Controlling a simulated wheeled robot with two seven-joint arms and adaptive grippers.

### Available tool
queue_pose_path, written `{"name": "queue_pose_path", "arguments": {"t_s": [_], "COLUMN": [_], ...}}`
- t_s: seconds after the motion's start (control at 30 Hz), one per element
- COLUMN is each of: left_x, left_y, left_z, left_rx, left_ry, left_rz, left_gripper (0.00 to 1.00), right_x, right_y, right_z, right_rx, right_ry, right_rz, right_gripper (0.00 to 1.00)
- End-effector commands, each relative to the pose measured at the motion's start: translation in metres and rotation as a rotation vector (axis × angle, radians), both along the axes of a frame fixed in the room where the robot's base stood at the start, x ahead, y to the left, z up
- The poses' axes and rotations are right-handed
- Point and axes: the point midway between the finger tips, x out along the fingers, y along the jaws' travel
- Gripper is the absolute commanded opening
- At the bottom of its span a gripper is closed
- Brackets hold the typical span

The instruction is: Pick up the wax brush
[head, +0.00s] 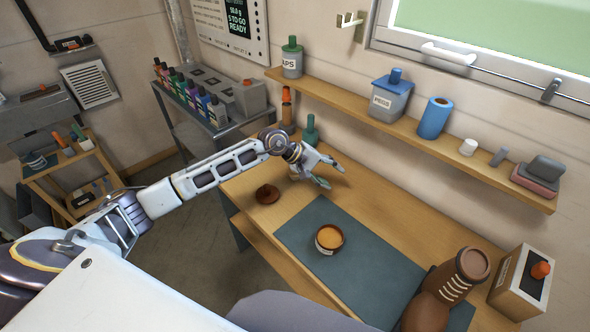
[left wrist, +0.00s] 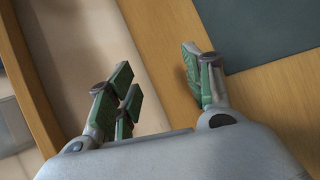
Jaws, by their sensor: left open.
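My left gripper (head: 335,178) is open over the back part of the wooden bench (head: 262,217). In the left wrist view its spread green-padded fingers (left wrist: 157,72) have nothing between them. A round dark brown piece with a knob (head: 268,194) lies on the bench to the left of the gripper; I cannot tell whether it is the wax brush or a lid. An open tin of orange wax (head: 329,239) stands on the blue-grey mat (head: 375,262), in front of the gripper. No other piece shows clearly as a brush. My right gripper is not in view.
A brown boot (head: 452,285) and a box with an orange knob (head: 521,282) stand at the right end. A wall shelf (head: 410,122) with jars and a blue roll (head: 434,118) overhangs the bench. Green (head: 310,132) and brown bottles stand behind my wrist. The mat's middle is mostly clear.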

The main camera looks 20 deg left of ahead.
Motion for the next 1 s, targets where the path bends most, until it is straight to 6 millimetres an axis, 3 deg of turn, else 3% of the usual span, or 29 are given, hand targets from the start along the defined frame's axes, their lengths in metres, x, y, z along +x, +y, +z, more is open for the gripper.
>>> {"name": "queue_pose_path", "arguments": {"t_s": [0.2,0.5,0.77,1.0], "left_x": [0.011,0.028,0.041,0.051], "left_y": [-0.028,-0.048,-0.049,-0.036], "left_z": [0.009,0.026,0.038,0.043], "left_rx": [-0.200,-0.468,-0.692,-0.887], "left_ry": [-0.027,-0.051,-0.062,-0.067], "left_rz": [0.101,0.266,0.433,0.605], "left_gripper": [0.51,0.51,0.51,0.51], "right_x": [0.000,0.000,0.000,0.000], "right_y": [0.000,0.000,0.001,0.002], "right_z": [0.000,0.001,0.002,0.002], "right_rx": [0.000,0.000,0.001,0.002], "right_ry": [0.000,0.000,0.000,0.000], "right_rz": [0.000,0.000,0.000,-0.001], "right_gripper": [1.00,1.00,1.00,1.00]}}
